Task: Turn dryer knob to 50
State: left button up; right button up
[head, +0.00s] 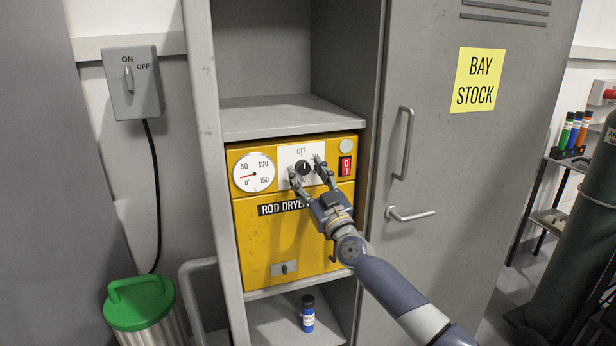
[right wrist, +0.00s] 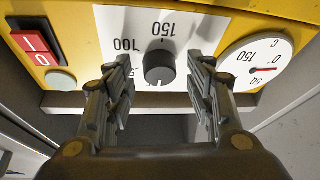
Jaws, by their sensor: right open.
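The dryer knob (head: 303,168) is a small black round knob on a white dial plate (head: 285,153) on the yellow rod dryer (head: 257,242). OFF is printed above it and 50 at its upper right. Its white mark points up toward OFF. In the right wrist view, which is upside down, the knob (right wrist: 159,67) shows its mark at the bottom, with 100 and 150 around it. My right gripper (head: 307,174) is open, its fingers on both sides of the knob with gaps; it also shows in the right wrist view (right wrist: 160,92). My left gripper is not in view.
A round gauge (head: 253,172) with a red needle near 0 sits left of the dial. A red switch (head: 346,166) is close on its right. The dryer stands in a grey cabinet, with a blue bottle (head: 308,314) below. A wall switch (head: 132,84) is at left.

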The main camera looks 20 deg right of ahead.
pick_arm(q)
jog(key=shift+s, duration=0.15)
pick_arm(e)
jog(key=shift+c, duration=0.6)
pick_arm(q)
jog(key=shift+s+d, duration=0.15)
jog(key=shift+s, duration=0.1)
pick_arm(e)
jog(key=c, duration=0.9)
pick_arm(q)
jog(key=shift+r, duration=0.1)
pick_arm(e)
jog(key=shift+c, duration=0.2)
